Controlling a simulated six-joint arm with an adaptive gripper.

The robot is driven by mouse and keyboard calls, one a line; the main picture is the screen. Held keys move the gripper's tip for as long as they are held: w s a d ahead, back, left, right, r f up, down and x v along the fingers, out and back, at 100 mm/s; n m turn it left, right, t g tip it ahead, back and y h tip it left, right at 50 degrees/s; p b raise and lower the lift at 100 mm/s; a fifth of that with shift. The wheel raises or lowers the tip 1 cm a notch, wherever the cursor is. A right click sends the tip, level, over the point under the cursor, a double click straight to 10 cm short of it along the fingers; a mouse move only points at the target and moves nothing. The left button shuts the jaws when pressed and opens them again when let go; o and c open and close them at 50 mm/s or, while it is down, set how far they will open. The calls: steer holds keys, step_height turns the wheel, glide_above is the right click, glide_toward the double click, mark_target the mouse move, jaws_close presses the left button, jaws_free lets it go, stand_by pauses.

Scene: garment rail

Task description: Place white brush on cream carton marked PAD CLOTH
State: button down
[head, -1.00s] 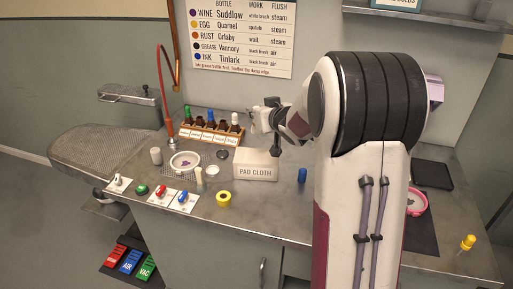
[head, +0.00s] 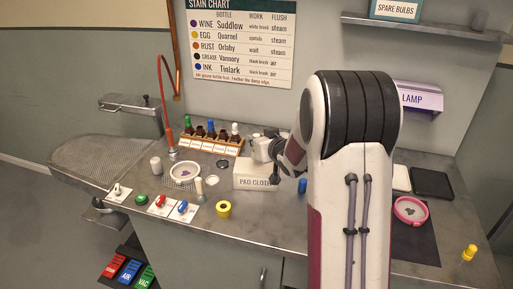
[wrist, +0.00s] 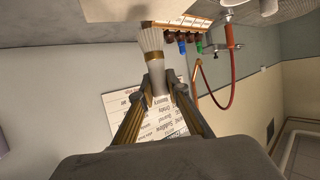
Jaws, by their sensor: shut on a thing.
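The white brush (wrist: 151,42) is in the wrist view, with pale bristles, a gold band and a white handle. My gripper (wrist: 161,80) is shut on its handle. The cream carton marked PAD CLOTH (head: 243,182) stands on the bench in the head view. My gripper (head: 276,172) is at the carton's right end there, and overlaps it in the picture. I cannot make out the brush in the head view, nor whether it touches the carton. A cream surface at the top of the wrist view may be the carton.
A wooden rack of bottles (head: 217,144) stands behind the carton. A blue cylinder (head: 302,185) stands close on the right. The bench front (head: 262,225) is clear.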

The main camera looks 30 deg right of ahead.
steer(key=shift+f, duration=1.7)
steer(key=shift+f, duration=0.1)
steer(key=c, duration=2)
jaws_free()
steer(key=shift+o, duration=0.2)
steer(key=shift+s+r, duration=0.3)
steer(key=shift+s, duration=0.05)
steer(key=v, duration=1.1)
steer(key=shift+s+a, duration=0.1)
